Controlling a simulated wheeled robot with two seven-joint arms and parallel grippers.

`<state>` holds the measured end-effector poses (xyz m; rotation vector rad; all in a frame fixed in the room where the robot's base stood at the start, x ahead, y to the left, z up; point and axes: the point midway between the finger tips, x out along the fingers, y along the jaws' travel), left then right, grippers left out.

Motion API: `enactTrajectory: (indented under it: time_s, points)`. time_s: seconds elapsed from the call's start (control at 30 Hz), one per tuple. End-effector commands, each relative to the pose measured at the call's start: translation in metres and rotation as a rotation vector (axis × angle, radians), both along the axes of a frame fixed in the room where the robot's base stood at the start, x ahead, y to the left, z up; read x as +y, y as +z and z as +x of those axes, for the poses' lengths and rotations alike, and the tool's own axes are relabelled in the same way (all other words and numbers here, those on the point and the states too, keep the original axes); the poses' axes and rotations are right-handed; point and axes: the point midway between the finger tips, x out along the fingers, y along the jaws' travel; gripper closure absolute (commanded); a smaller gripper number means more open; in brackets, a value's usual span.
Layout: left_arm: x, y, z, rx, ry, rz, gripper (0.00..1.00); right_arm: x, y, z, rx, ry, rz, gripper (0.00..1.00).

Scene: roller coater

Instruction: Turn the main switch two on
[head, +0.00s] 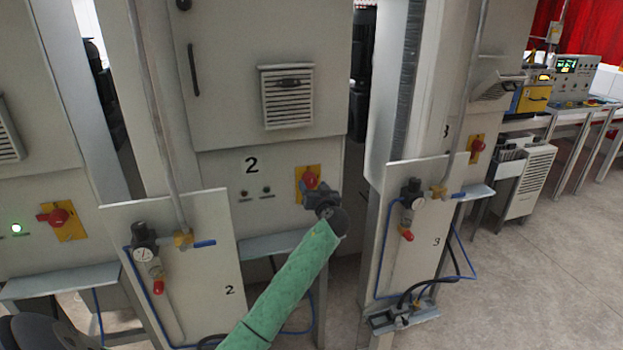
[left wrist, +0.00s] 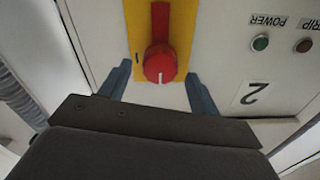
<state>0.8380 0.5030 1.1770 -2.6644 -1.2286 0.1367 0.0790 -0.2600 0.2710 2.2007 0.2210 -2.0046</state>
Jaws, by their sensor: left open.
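Main switch two is a red rotary knob (head: 310,180) on a yellow plate (head: 299,188), on the grey cabinet marked 2. In the left wrist view, which is upside down, the red knob (left wrist: 160,66) has its handle in line with the yellow plate's length and a white mark at the lower edge. My left gripper (head: 321,192) is in front of the knob and partly covers it. Its open fingers (left wrist: 159,88) stand either side of the knob with gaps, not gripping it. My right gripper is not in view.
Cabinet 2's two lamps (head: 256,193) look unlit. The left cabinet has a similar red switch (head: 58,217) and a lit green lamp (head: 17,228). Panels with regulators and pipes stand left (head: 185,265) and right (head: 430,210) of my arm. Open floor (head: 530,280) lies at right.

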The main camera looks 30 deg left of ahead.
Motion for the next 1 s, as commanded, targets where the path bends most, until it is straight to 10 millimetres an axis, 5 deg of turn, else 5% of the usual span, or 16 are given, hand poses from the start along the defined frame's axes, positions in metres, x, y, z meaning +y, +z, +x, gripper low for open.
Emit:
enactTrajectory:
  time_s: [0.2,0.67,0.9,1.0]
  points:
    - [0.019,0.002,0.016,0.002,0.0,0.001,0.37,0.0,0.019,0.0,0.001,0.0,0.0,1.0]
    - [0.027,-0.001,0.022,0.001,0.0,-0.001,0.37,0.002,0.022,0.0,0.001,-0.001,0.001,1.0]
    - [0.026,-0.001,0.022,0.001,0.0,-0.001,0.82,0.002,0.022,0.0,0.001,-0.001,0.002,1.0]
    - [0.026,-0.001,0.022,0.001,0.0,-0.001,0.82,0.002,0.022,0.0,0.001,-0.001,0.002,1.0]
